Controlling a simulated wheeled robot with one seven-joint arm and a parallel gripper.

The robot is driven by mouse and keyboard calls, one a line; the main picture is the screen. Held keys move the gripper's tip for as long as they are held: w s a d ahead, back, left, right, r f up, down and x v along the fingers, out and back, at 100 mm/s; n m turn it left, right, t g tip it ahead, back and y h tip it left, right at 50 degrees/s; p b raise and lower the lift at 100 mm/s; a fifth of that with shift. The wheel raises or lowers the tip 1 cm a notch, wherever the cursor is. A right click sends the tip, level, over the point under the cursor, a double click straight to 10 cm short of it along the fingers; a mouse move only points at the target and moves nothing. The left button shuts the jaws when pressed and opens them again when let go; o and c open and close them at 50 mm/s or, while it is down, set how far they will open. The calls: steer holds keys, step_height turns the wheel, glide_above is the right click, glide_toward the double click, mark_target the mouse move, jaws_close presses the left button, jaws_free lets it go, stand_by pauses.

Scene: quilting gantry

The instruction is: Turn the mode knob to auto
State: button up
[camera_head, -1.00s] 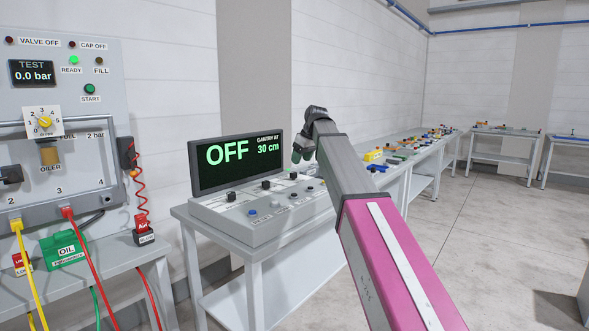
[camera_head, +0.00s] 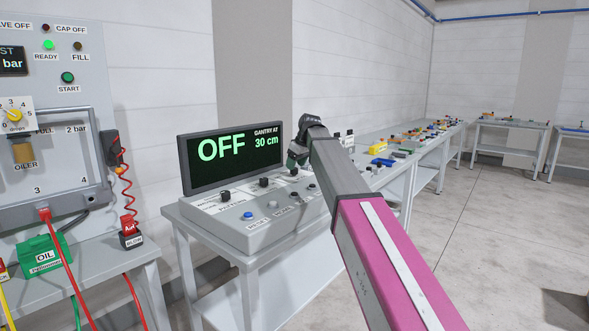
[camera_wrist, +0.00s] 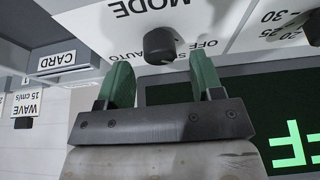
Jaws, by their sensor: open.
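The mode knob (camera_wrist: 160,46) is a dark round knob on the white panel in the wrist view, under an upside-down MODE label. Words at its rim read AUTO on the left and OFF on the right, with a third partly hidden label between. My gripper (camera_wrist: 162,78) is open; its two green fingers point toward the knob, one on each side, and appear short of it. In the head view, my gripper (camera_head: 298,156) hangs over the back right of the console (camera_head: 262,229). The display (camera_head: 230,158) reads OFF and GANTRY AT 30 cm.
Another dark knob (camera_wrist: 313,30) with a number scale sits right of the mode knob in the wrist view. A CARD slot (camera_wrist: 68,60) lies left. In the head view, a blue button (camera_head: 248,215) is at the console's front, and an oiler test bench (camera_head: 90,276) stands left.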

steer(key=shift+x, duration=1.2)
steer(key=c, duration=0.9)
